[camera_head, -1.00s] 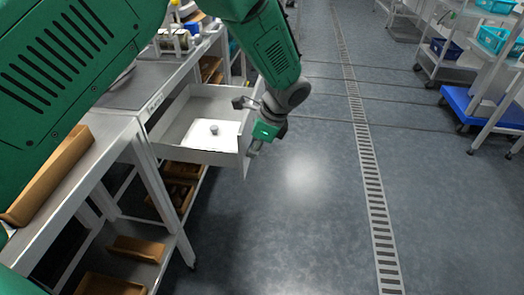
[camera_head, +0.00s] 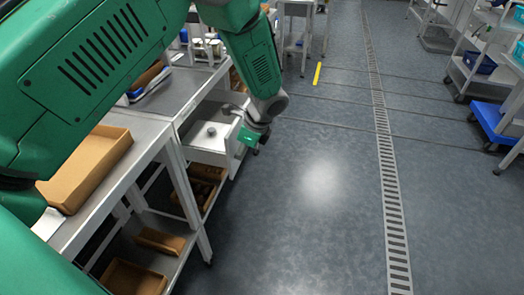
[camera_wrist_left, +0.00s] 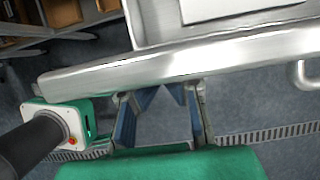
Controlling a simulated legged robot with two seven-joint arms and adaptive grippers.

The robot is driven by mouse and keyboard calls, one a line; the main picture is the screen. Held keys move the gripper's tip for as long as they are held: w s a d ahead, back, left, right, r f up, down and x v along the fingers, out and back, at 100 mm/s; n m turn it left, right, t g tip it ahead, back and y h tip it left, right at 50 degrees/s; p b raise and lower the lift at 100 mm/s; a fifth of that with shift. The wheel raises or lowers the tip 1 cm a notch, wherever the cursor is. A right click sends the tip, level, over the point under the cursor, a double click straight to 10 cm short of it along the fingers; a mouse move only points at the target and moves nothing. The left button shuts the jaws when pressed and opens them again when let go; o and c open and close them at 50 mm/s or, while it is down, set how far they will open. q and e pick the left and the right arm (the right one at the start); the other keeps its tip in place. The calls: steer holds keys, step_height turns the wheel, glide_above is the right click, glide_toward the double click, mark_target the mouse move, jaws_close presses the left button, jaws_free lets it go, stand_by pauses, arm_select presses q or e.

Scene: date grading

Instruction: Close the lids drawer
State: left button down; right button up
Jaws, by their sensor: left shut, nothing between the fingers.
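The lids drawer (camera_head: 223,150) is a pale grey metal tray that sticks partly out from under the bench at the left. A white sheet and a small grey knobbed thing (camera_head: 211,132) lie in it. My left gripper (camera_head: 245,141) is at the drawer's outer front end. The rim partly hides the tips, so contact is not certain. A bar handle (camera_wrist_left: 305,76) shows at the right. My right gripper is not in view.
The bench (camera_head: 150,133) carries a brown tray (camera_head: 98,163). Brown bins (camera_head: 135,278) stand on the shelf below. The floor (camera_head: 310,200) right of the drawer is clear. White carts (camera_head: 480,85) stand at the far right.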

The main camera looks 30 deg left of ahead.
arm_select(q)
steer(key=a+p, duration=0.1)
steer(key=a, duration=0.2)
steer(key=s+a+p, duration=0.1)
steer(key=a, duration=0.2)
steer(key=s+a, duration=0.1)
steer(key=a, duration=0.2)
steer(key=shift+s+a+f+p, duration=0.1)
steer(key=shift+a+p, duration=0.2)
steer(key=shift+p, duration=0.1)
steer(key=shift+d, duration=0.15)
